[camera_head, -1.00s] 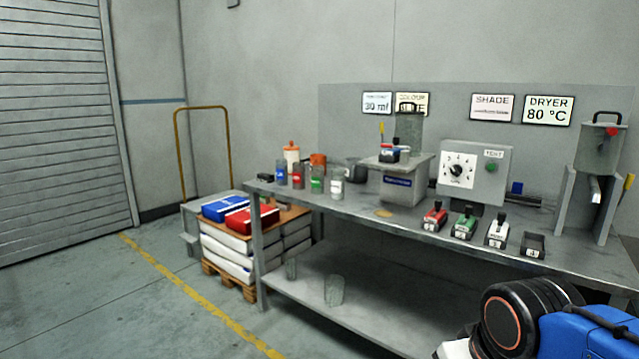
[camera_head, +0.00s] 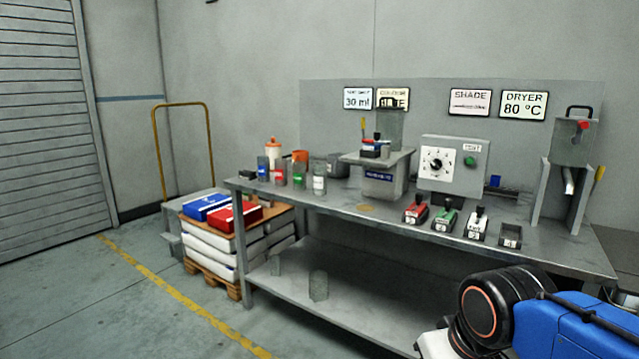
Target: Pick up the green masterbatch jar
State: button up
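The green masterbatch jar (camera_head: 299,175) is a small clear jar with green contents. It stands upright on the left part of the metal bench (camera_head: 330,203), in a group of similar jars. A red jar (camera_head: 280,173) is on its left and a clear jar with pale contents (camera_head: 319,179) on its right. A blue jar (camera_head: 262,168) is further left. My arm shows as a blue and black part at the lower right, well away from the jars. My gripper is not in view.
An orange-topped bottle (camera_head: 272,148) stands behind the jars. A grey hopper unit (camera_head: 378,172) and a dial box (camera_head: 452,165) stand to the right, with several small switch-like holders along the front. Stacked bags (camera_head: 215,243) sit on a pallet left of the bench. The floor in front is clear.

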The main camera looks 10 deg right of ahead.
aim_at(298, 166)
jog(key=i+j+z, duration=0.15)
jog(key=z, duration=0.3)
jog(key=j+z, duration=0.25)
jog(key=z, duration=0.25)
jog(key=i+j+z, duration=0.1)
jog(key=j+z, duration=0.2)
jog(key=z, duration=0.15)
jog(key=j+z, duration=0.3)
jog(key=j, duration=0.9)
jog(key=j+z, duration=0.3)
jog(key=j, duration=0.95)
jog(key=k, duration=0.1)
